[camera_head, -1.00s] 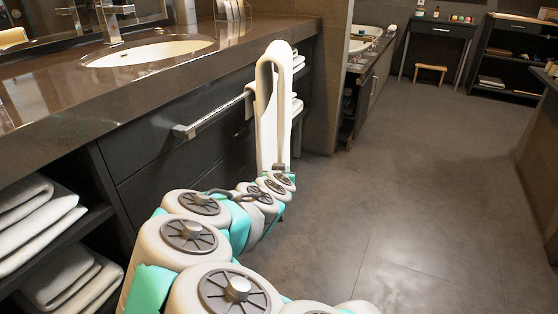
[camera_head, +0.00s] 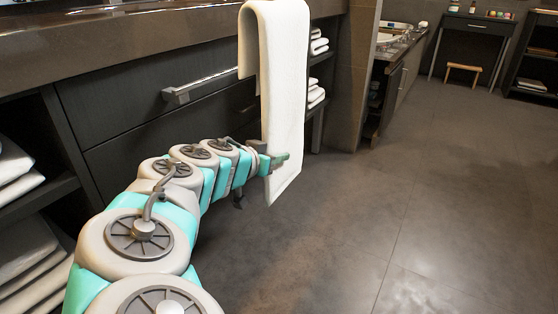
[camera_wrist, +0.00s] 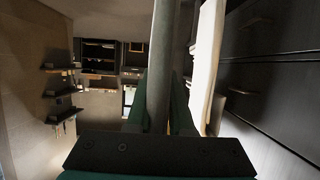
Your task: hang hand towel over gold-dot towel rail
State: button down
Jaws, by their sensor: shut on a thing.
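The hand towel (camera_head: 282,95) is cream-white and hangs as a long folded strip in the head view. Its top fold is near the counter edge, with a shorter flap at the left. My gripper (camera_head: 273,160) is shut on the towel's lower part, with teal fingers. In the wrist view, a pale strip of cloth (camera_wrist: 207,65) shows right of the fingers. The silver towel rail (camera_head: 205,86) runs along the drawer front and passes out of sight behind the towel. I cannot tell whether the fold is around the rail. No gold dot can be made out.
The dark vanity counter (camera_head: 130,42) overhangs the drawers. Folded towels (camera_head: 318,95) lie on shelves to the right, and more (camera_head: 22,255) at the lower left. A small wooden stool (camera_head: 463,72) stands far back. The floor (camera_head: 400,190) at right is clear.

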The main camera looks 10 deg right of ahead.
jog(key=shift+w+a+p, duration=3)
jog(key=shift+w+a, duration=1.85)
jog(key=shift+a, duration=1.3)
notch_tip(320, 180, down, 14)
jog(key=b, duration=0.6)
jog(key=c, duration=0.7)
grip_release()
jog(key=shift+s+r, duration=0.1)
jog(key=shift+s, duration=0.05)
